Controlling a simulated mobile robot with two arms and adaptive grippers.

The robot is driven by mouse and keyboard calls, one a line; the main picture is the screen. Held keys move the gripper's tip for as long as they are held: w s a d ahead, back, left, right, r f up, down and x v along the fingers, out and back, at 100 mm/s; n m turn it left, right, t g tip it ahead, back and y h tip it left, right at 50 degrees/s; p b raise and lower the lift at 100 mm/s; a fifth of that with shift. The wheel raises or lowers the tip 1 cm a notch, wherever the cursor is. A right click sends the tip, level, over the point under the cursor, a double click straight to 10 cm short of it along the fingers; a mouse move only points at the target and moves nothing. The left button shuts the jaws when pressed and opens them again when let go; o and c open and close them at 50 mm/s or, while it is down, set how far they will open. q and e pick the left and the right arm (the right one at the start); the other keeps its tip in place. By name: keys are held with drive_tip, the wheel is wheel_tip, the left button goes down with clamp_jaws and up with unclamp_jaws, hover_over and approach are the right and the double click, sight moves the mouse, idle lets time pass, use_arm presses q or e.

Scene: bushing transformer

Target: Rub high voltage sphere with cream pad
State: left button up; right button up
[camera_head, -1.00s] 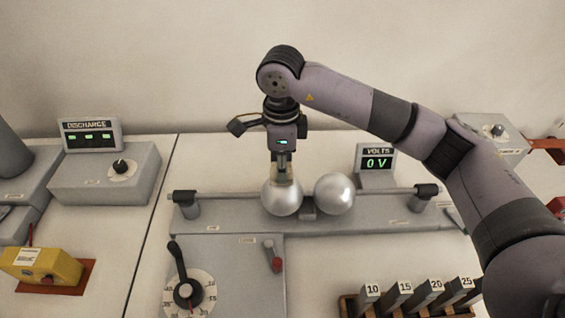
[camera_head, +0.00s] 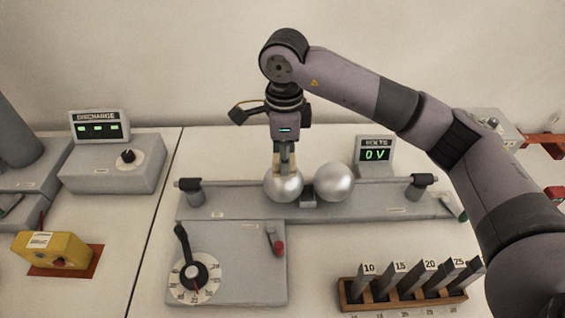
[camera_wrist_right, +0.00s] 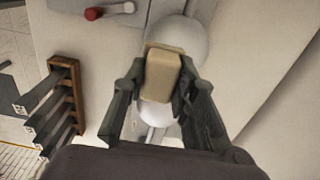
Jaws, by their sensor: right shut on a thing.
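Two shiny silver spheres stand side by side on a grey sphere-gap base (camera_head: 340,209), the left sphere (camera_head: 283,188) and the right sphere (camera_head: 333,182). No label tells me which is the high voltage one. My right gripper (camera_head: 284,170) points down at the top of the left sphere. In the right wrist view the right gripper (camera_wrist_right: 162,100) is shut on a cream pad (camera_wrist_right: 162,72). The pad appears to rest against the left sphere, though the exact contact is hidden behind it. My left gripper is not in view.
A dial panel (camera_head: 225,262) sits in front. A wooden rack (camera_head: 405,296) holds numbered grey plates at front right. A discharge unit (camera_head: 110,168) and a yellow box (camera_head: 53,250) are at left.

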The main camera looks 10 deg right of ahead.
drive_tip(key=shift+w+r+p, duration=0.15)
drive_tip(key=shift+r+p, duration=0.15)
drive_tip(key=shift+r, duration=1.1)
drive_tip(key=shift+r+p, duration=0.45)
drive_tip(key=shift+r, duration=0.55)
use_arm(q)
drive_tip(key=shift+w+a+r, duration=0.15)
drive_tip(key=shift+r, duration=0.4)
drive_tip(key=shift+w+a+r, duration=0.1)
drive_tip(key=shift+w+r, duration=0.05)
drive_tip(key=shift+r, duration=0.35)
use_arm(e)
drive_tip(key=shift+r, duration=0.1)
